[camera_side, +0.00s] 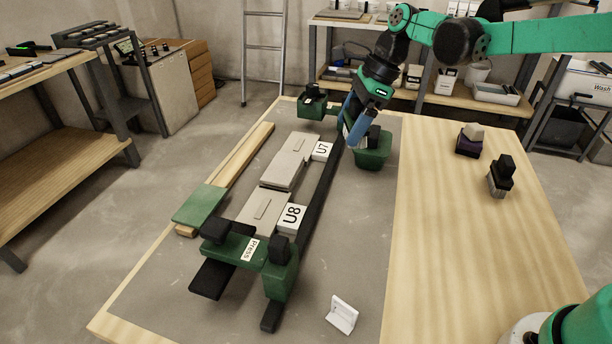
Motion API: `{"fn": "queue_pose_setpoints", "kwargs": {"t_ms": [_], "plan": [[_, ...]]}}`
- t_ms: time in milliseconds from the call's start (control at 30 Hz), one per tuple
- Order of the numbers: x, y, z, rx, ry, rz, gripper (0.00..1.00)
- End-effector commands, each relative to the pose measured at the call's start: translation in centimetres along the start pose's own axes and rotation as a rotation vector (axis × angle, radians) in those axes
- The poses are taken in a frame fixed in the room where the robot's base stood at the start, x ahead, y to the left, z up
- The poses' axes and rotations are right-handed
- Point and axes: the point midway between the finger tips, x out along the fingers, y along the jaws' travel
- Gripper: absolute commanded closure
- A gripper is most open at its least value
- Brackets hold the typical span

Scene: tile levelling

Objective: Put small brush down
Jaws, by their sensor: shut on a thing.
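My gripper (356,128) is at the far right end of the levelling frame, pointing down beside a green block (372,158) with a black top. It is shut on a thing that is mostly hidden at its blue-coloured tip. I cannot make out the small brush clearly there, nor whether the held thing touches the block. A brush-like tool (500,178) with a black grip and pale bristles stands upright on the wooden right part of the table, well apart from my gripper.
A green press bar (234,246) crosses the near end. The wooden table (450,250) is clear at front right.

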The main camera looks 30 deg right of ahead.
Motion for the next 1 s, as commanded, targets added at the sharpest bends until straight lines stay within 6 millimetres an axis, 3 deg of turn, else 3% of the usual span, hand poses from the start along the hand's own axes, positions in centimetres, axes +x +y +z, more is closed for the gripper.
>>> {"fn": "queue_pose_setpoints", "kwargs": {"t_ms": [100, 233, 433, 567, 667, 1000], "plan": [[-2.8, 0.0, 1.2, 0.000, 0.000, 0.000, 1.00], [-5.0, 0.0, 2.1, 0.000, 0.000, 0.000, 1.00], [-6.8, 0.0, 2.8, -0.014, 0.000, 0.006, 1.00], [-6.9, 0.4, 2.4, -0.124, 0.000, 0.053, 1.00], [-6.6, 1.0, 1.7, -0.310, -0.001, 0.130, 1.00], [-6.1, 4.0, -1.7, -1.176, 0.001, 0.493, 1.00]]}}
